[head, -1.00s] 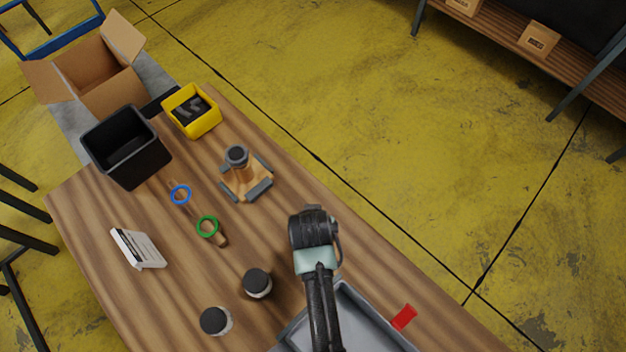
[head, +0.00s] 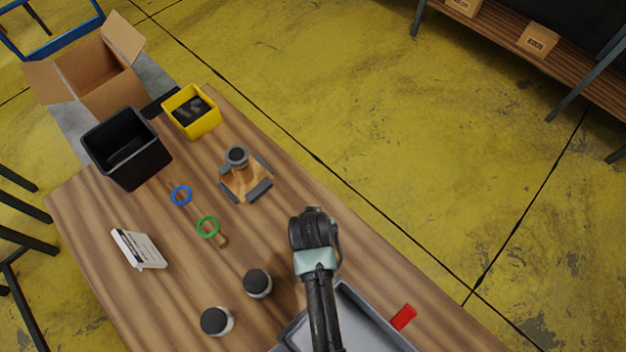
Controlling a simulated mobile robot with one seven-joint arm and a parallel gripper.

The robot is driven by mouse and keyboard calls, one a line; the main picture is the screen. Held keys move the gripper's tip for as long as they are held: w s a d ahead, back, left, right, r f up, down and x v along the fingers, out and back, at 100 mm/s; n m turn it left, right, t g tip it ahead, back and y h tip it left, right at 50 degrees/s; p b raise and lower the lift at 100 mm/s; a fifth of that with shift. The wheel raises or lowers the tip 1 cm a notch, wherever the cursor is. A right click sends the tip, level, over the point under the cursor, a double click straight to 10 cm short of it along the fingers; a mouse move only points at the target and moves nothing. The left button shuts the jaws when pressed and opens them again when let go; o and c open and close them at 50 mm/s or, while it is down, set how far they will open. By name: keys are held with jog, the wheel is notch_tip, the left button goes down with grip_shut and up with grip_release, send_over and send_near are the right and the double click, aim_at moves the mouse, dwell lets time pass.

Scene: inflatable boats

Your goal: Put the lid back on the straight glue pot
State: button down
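Two short round pots with dark tops and pale sides stand on the wooden table: one pot (head: 257,283) left of my arm, the other pot (head: 216,321) lower and further left. I cannot tell which is the straight glue pot, or whether the dark tops are lids or open mouths. No separate loose lid can be made out. My arm reaches up from the bottom edge, over the grey tray, to a black joint right of the pots. My gripper's fingers cannot be seen, so whether it holds anything does not show.
The grey tray (head: 372,318) lies under my arm, with a red piece (head: 403,318) at its right. An orange-brown stand (head: 245,184), blue ring (head: 181,196), green ring (head: 208,227) and white box (head: 139,249) lie further up the table (head: 180,285). Black (head: 127,150) and yellow (head: 207,125) bins stand at the far end.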

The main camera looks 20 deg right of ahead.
dwell(0.4)
jog(key=shift+c, duration=0.4)
grip_release()
jog(key=shift+r, duration=0.15)
jog(key=shift+r+p, duration=3.4)
jog(key=shift+p, duration=0.25)
grip_shut()
